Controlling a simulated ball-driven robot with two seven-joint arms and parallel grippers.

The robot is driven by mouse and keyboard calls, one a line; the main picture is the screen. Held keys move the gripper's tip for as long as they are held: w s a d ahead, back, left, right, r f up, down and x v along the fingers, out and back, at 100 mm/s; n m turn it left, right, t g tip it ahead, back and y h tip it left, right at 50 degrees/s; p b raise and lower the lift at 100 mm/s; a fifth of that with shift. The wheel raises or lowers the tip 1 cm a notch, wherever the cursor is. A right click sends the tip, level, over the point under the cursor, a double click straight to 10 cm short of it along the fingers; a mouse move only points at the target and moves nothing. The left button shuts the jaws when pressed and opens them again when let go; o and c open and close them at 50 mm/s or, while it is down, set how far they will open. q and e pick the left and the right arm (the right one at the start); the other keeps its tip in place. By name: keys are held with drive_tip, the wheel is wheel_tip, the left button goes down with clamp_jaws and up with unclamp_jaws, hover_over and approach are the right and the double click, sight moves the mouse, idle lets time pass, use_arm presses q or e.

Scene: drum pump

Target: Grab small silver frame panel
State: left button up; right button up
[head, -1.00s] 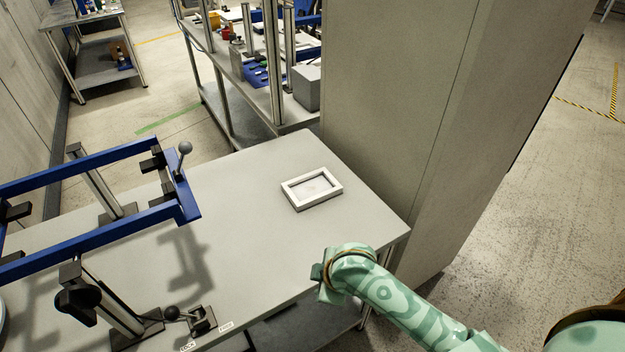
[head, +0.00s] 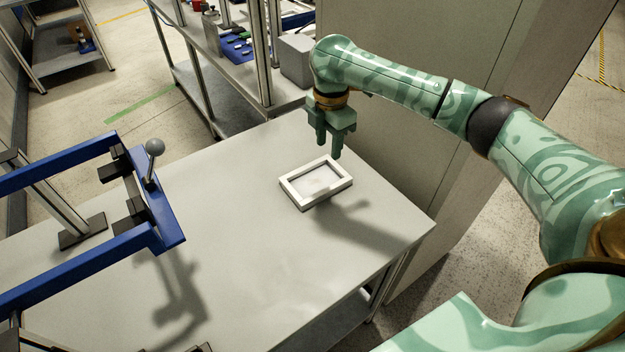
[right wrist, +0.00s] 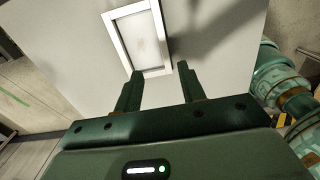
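The small silver frame panel (head: 290,190) is a pale rectangular frame lying flat on the grey table (head: 240,250), near its far right part. My right gripper (head: 329,152) points down above and just behind the panel's far edge, apart from it. In the right wrist view, its two fingers (right wrist: 160,80) are spread with nothing between them, and the panel (right wrist: 152,73) lies beyond the fingertips. My left gripper does not show in any view.
A blue clamp fixture (head: 150,235) with a ball-topped lever stands at the table's left. A tall grey cabinet (head: 420,120) rises behind my right arm. A shelf with a grey box (head: 297,60) stands behind the table. The table between fixture and panel is clear.

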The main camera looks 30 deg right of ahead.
drive_tip(key=b, duration=0.3)
hover_over(326, 189)
drive_tip(key=f, duration=0.8)
drive_tip(key=shift+w+f, duration=0.3)
drive_tip(key=shift+f+b, duration=0.3)
drive_tip(key=shift+f, duration=0.1)
drive_tip(key=shift+s+f, duration=0.15)
drive_tip(key=shift+f, duration=0.15)
drive_tip(key=f+b, duration=0.2)
drive_tip(key=f, duration=0.1)
drive_tip(key=f+b, duration=0.1)
drive_tip(key=shift+s+f, duration=0.25)
drive_tip(key=shift+f, duration=0.05)
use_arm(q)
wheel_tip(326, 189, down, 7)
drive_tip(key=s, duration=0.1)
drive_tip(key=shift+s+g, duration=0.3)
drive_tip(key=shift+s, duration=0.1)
use_arm(e)
drive_tip(key=shift+r, duration=0.15)
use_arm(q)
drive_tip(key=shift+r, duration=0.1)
use_arm(e)
clamp_jaws()
